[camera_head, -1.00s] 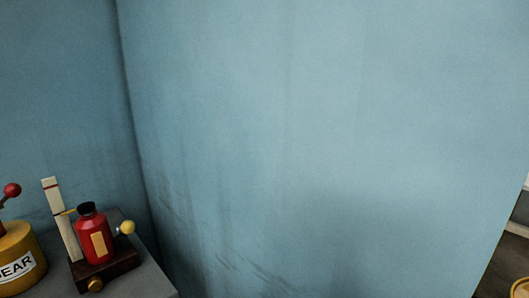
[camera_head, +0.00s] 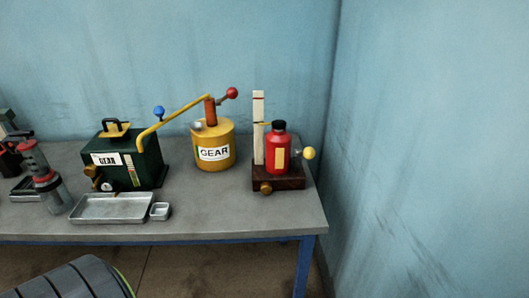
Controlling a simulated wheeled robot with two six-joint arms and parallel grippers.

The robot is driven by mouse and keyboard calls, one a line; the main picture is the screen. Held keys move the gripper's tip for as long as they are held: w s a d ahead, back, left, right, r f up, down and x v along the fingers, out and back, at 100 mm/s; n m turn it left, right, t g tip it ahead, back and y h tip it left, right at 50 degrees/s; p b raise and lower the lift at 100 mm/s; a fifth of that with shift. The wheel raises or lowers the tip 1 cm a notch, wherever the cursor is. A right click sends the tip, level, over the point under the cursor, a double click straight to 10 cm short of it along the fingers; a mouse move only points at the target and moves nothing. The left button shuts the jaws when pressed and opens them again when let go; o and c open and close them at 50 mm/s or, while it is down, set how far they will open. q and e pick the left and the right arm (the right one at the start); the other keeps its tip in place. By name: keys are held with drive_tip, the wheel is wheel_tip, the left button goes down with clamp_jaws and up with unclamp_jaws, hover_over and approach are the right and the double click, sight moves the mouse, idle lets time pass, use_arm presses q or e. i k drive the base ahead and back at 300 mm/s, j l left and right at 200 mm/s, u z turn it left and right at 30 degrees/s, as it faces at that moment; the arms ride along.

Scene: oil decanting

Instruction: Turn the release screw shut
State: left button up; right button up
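A brass knob (camera_head: 266,188) sticks out from the front of a dark wooden base (camera_head: 292,183) at the right end of the bench. A red bottle-shaped body (camera_head: 278,153) with a black cap stands upright on this base. A pale upright post (camera_head: 258,130) with red marks stands beside it, and a yellow ball (camera_head: 309,153) sits at its right. I cannot tell how far either is turned, or which is the release screw. Neither gripper is in view.
The grey bench (camera_head: 230,215) holds a yellow GEAR can (camera_head: 214,145), a metal tray (camera_head: 105,209), a small square dish (camera_head: 160,211) and a red-and-grey tool (camera_head: 45,178). A dark ribbed object (camera_head: 75,280) is below the bench front. Blue walls close the back and right.

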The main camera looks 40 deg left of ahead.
sight(266, 187)
drive_tip(key=u, duration=1.2)
